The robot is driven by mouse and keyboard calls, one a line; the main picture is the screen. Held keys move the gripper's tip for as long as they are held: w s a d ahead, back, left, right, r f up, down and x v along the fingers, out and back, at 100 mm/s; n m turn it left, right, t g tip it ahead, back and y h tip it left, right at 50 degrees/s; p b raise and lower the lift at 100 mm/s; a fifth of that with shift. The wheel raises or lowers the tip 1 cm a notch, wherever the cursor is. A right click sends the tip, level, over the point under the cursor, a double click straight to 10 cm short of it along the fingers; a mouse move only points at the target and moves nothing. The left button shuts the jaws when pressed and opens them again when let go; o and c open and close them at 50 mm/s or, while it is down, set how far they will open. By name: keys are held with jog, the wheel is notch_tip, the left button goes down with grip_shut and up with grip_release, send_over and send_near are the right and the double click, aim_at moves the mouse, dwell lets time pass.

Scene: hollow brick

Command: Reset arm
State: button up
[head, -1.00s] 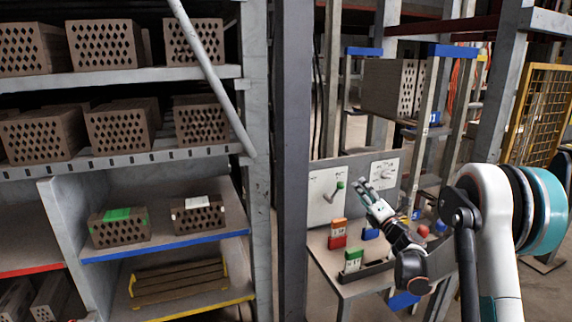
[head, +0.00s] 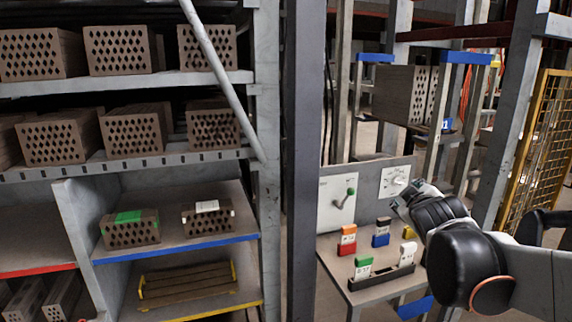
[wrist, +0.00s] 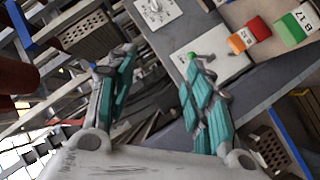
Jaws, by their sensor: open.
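My gripper (head: 408,202) is at the right in the head view, above the back part of the small table and in front of the dial panel. In the wrist view its two teal-padded fingers (wrist: 155,95) are spread wide apart. Nothing is between them. My arm comes in from the right edge of the head view and hides part of the table's right side.
The table (head: 338,268) holds orange (head: 347,240), blue (head: 381,232) and green (head: 363,267) labelled blocks. A panel with a green-knobbed lever (head: 349,192) stands behind. Shelves of hollow bricks (head: 135,133) fill the left. A grey post (head: 303,150) stands between. A yellow mesh fence (head: 535,145) is at right.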

jog(key=s+a+f+m+g+y, duration=0.1)
jog(key=s+a+f+m+g, duration=0.1)
jog(key=s, duration=0.7)
jog(key=s+a+f+m+g+y, duration=0.1)
jog(key=s+a+f, duration=0.3)
jog(key=s, duration=0.5)
jog(key=s+a+f+m+g+y, duration=0.1)
jog(key=s+a+f+m+g, duration=0.2)
jog(key=s+f, duration=0.4)
jog(key=shift+s+a+m+g+y, duration=0.4)
jog(key=shift+s+a+g, duration=0.1)
jog(key=shift+s, duration=0.65)
jog(key=shift+f, duration=0.1)
